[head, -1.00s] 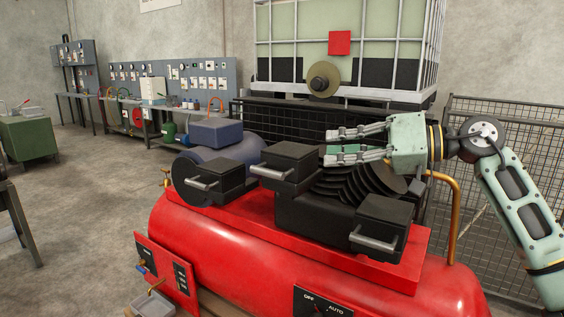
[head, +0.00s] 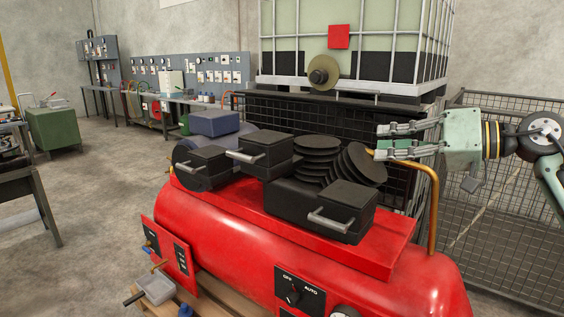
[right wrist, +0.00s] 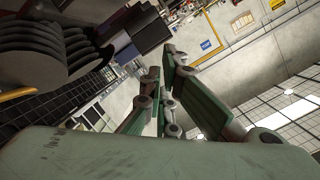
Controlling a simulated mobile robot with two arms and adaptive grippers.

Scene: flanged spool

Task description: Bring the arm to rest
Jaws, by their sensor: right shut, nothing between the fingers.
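My right gripper (head: 378,142) is shut and empty. It is held in the air at the right, level, pointing left, near the ribbed black compressor parts and the copper pipe in the picture. Its fingers also show in the right wrist view (right wrist: 160,85), with nothing held in them. A round olive flanged piece with a dark hub (head: 322,72) is at the front of the white caged tank, apart from my gripper. My left gripper is not in view.
A red compressor (head: 230,240) with black cylinder blocks (head: 320,208) fills the middle. A copper pipe (head: 434,205) rises at its right end, near my gripper. A wire mesh fence (head: 500,215) stands behind my right arm. Open floor (head: 100,190) lies at the left.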

